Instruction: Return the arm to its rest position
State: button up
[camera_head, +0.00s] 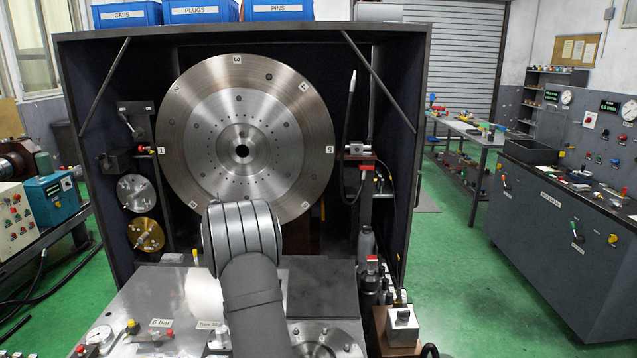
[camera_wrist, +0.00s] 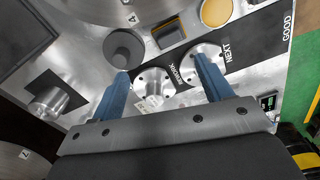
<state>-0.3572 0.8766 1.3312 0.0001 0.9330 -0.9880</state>
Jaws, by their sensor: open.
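My gripper (camera_wrist: 161,66) shows in the wrist view with its two blue fingers wide apart and nothing held between them. It is over a metal bench top with labelled places. A silver flanged part (camera_wrist: 153,88) lies between the fingers, apparently below them. Another silver round flange (camera_wrist: 190,68) is partly behind the right finger. In the head view my arm rises at the bottom centre in front of the large numbered disc (camera_head: 190,110); my gripper is hidden there.
A dark round disc (camera_wrist: 124,48), a yellow disc (camera_wrist: 216,11) and a dark strip reading GOOD (camera_wrist: 286,25) lie around the gripper. A dark cabinet frame (camera_head: 395,190) surrounds the large disc. A grey bench (camera_head: 560,235) stands right, with open green floor (camera_head: 465,300) between.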

jog(key=shift+s+a+f+m, duration=0.55)
jog(key=shift+a+m, duration=0.4)
jog(key=shift+a, duration=3.6)
jog(key=shift+s+a+f+m, duration=0.45)
jog(key=shift+a+f+m, duration=0.35)
jog(key=shift+a, duration=3.75)
jog(key=shift+s+a+f+m, duration=0.5)
jog(key=shift+a+m, duration=0.55)
jog(key=shift+a, duration=3.5)
